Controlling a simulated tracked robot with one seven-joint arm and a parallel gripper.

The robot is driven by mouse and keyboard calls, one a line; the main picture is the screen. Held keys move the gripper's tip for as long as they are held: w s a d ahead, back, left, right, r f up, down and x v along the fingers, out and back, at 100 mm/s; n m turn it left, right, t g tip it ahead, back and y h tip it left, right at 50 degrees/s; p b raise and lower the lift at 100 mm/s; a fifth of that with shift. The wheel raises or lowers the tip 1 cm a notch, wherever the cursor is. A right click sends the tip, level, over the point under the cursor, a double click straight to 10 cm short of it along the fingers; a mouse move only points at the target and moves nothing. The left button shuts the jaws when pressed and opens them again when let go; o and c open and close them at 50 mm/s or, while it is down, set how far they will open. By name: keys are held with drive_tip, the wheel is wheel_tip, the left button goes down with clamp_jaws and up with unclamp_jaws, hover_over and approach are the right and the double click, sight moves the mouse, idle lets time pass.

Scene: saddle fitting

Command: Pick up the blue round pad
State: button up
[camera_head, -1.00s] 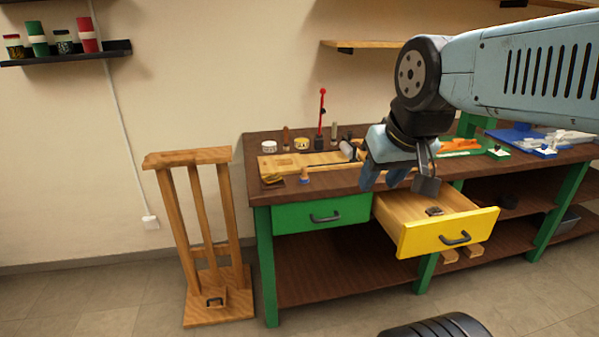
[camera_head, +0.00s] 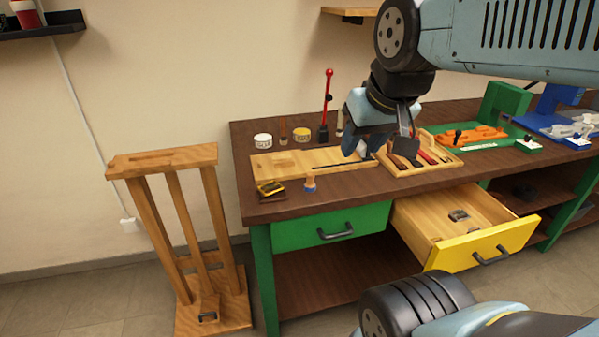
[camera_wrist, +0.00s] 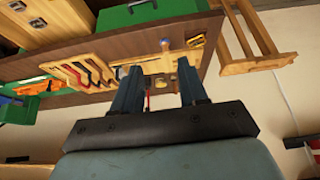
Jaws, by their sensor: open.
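A small round piece, tan and blue (camera_head: 310,184), stands near the front edge of the workbench (camera_head: 350,196) in the head view. It is the only small round thing with blue that I can make out, so I take it for the blue round pad. In the wrist view a small blue and tan spot (camera_wrist: 165,43) lies beyond my fingertips, too small to tell well. My gripper (camera_head: 362,148) is open and empty, above the bench to the right of the pad and apart from it. Its two fingers also show in the wrist view (camera_wrist: 158,67).
A yellow-and-black item (camera_head: 270,188) lies left of the pad. A wooden board (camera_head: 285,162) lies behind it. Jars, a tall red-topped tool (camera_head: 327,105) and a wooden tool tray (camera_head: 440,160) stand nearby. The yellow-fronted drawer (camera_head: 480,246) is pulled out. A wooden stand (camera_head: 165,160) is at left.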

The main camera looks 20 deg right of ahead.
drive_tip(key=shift+w, duration=0.15)
drive_tip(key=shift+o, duration=0.3)
drive_tip(key=shift+o, duration=0.8)
drive_tip(key=shift+w+r, duration=0.1)
drive_tip(key=shift+w, duration=0.05)
drive_tip(key=shift+o, duration=0.8)
drive_tip(key=shift+w+m, duration=0.35)
drive_tip(key=shift+m, duration=0.15)
drive_tip(key=shift+o, duration=0.6)
drive_tip(key=w+f+m+g, duration=0.1)
drive_tip(key=w+m, duration=0.5)
drive_tip(key=w, duration=0.1)
drive_tip(key=shift+f+m, duration=0.15)
drive_tip(key=shift+m, duration=0.25)
drive_tip(key=m+g+y, duration=0.1)
drive_tip(key=m+g, duration=0.2)
drive_tip(key=m, duration=1.6)
approach(310, 173)
drive_tip(key=f, duration=0.6)
drive_tip(key=shift+w+d+f, duration=0.1)
drive_tip(key=shift+w+f, duration=0.15)
drive_tip(key=shift+w, duration=0.15)
drive_tip(key=shift+w+a+f, duration=0.15)
drive_tip(key=shift+a+f, duration=0.05)
drive_tip(key=shift+f, duration=0.8)
drive_tip(key=shift+w+a+f, duration=0.2)
drive_tip(key=shift+f, duration=0.8)
drive_tip(key=shift+w+a+f, duration=0.15)
drive_tip(key=shift+a+f, duration=0.05)
drive_tip(key=shift+f, duration=0.85)
